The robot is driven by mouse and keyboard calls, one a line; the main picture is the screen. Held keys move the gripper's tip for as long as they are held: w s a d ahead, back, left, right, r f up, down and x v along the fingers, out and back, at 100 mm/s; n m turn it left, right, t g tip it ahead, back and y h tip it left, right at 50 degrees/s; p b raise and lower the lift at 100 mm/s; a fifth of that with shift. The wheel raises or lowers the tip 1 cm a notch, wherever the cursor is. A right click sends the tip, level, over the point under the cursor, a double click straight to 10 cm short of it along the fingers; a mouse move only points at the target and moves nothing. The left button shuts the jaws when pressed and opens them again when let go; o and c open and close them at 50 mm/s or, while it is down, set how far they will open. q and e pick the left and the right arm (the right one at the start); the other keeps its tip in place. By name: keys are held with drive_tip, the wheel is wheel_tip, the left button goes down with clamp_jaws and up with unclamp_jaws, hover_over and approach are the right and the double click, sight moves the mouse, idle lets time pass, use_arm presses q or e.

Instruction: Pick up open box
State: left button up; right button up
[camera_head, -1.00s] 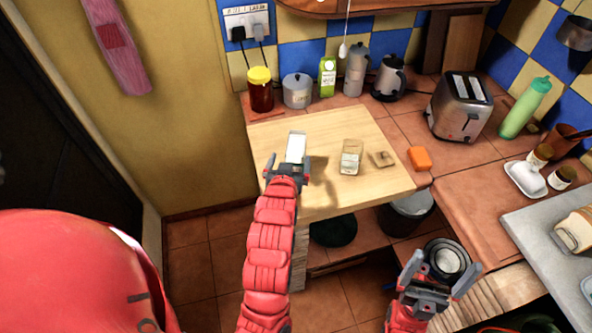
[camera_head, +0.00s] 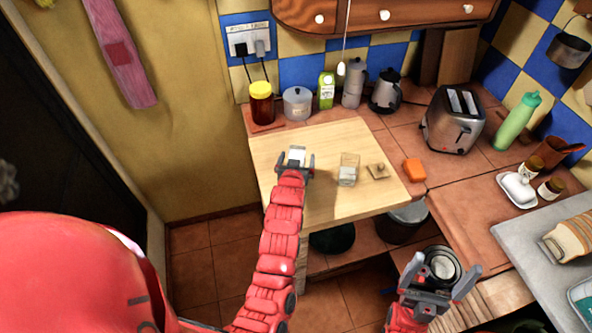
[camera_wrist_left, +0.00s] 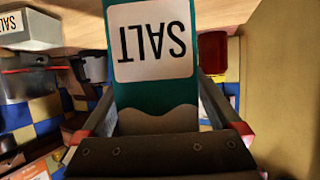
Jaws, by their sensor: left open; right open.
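A teal salt carton with a white SALT label (camera_wrist_left: 152,45) stands on the wooden board. It shows upside down in the left wrist view, and in the head view its pale top (camera_head: 297,153) pokes out beyond my left gripper. My left gripper (camera_head: 295,165) is open, with one finger on each side of the carton; I cannot tell whether either touches it. In the left wrist view the fingers (camera_wrist_left: 156,92) flank the carton's lower picture part. Whether the carton's top is open is hidden.
A glass container (camera_head: 348,172) stands on the board right of the carton, with a small lid-like piece (camera_head: 378,171) beside it. An orange block (camera_head: 414,170) lies to the right.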

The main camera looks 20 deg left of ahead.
sight(298, 151)
use_arm(q)
drive_tip(key=shift+w, duration=0.1)
clamp_jaws()
idle(0.5)
drive_tip(key=shift+r+b, duration=0.65)
drive_tip(key=shift+b, duration=0.05)
drive_tip(key=shift+s+d+r+b, duration=0.1)
drive_tip(key=shift+s+r+b, duration=0.1)
drive_tip(key=shift+r+b, duration=0.3)
drive_tip(key=shift+s+d+r+b, duration=0.1)
drive_tip(key=shift+s+r+b, duration=0.1)
drive_tip(key=shift+r+b, duration=0.2)
drive_tip(key=s+d+r+p, duration=0.1)
drive_tip(key=s+d+p, duration=0.1)
drive_tip(key=s, duration=0.5)
drive_tip(key=s+d+p, duration=0.2)
drive_tip(key=s, duration=0.5)
drive_tip(key=shift+s+r, duration=0.35)
drive_tip(key=shift+r, duration=0.05)
